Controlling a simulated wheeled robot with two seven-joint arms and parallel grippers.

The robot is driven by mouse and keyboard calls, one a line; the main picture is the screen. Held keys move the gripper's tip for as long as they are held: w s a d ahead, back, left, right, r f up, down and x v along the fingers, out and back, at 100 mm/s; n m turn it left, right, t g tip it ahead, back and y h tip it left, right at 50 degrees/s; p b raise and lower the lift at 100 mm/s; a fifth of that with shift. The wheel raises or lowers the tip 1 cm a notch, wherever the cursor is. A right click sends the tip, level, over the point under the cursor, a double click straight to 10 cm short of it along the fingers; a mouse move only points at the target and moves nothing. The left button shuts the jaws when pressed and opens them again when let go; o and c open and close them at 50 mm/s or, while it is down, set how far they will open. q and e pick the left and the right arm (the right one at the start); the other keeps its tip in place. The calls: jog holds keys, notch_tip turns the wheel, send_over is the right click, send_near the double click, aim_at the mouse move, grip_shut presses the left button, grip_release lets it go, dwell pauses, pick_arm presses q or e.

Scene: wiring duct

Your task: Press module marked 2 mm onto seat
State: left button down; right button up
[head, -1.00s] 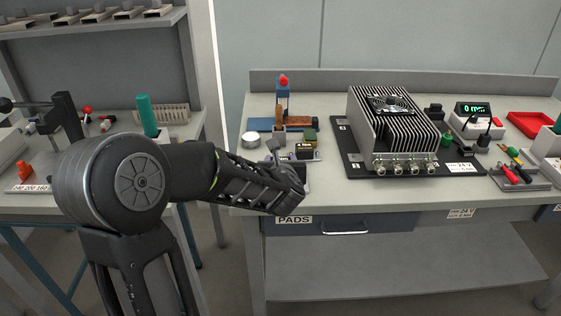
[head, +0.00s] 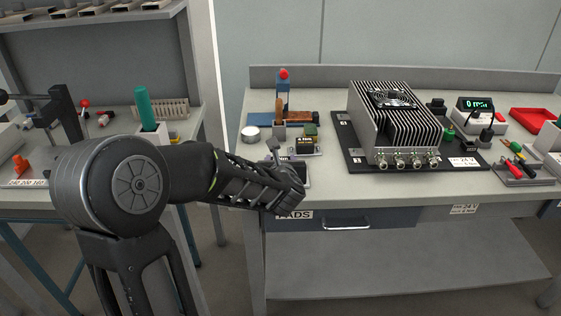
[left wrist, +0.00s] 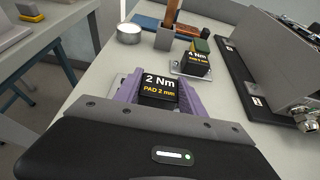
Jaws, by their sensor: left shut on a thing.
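The black module marked "2 Nm PAD 2 mm" (left wrist: 160,90) is between the purple fingers of my left gripper (left wrist: 157,81) in the left wrist view. The gripper is shut on it. A bit of light grey plate shows beside the left finger; whether the module touches a seat below is hidden. In the head view my left gripper (head: 288,180) is over the bench's front edge, and its wrist hides most of the module. A second module marked "4 Nm" (left wrist: 197,63) sits on a grey plate beyond it, also seen in the head view (head: 305,143). My right gripper is not in view.
A finned unit with a fan (head: 393,125) stands on a black board to the right. A white round tin (head: 250,133) and a grey holder with a wooden handle (left wrist: 166,38) stand behind. A drawer labelled "PADS" (head: 345,225) is under the bench edge.

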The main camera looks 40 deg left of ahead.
pick_arm(q)
jog(key=shift+f, duration=0.1)
jog(key=c, duration=0.9)
grip_release()
jog(key=o, duration=0.3)
jog(key=shift+s+d, duration=0.1)
jog(key=v, duration=0.7)
jog(key=shift+s+d, duration=0.2)
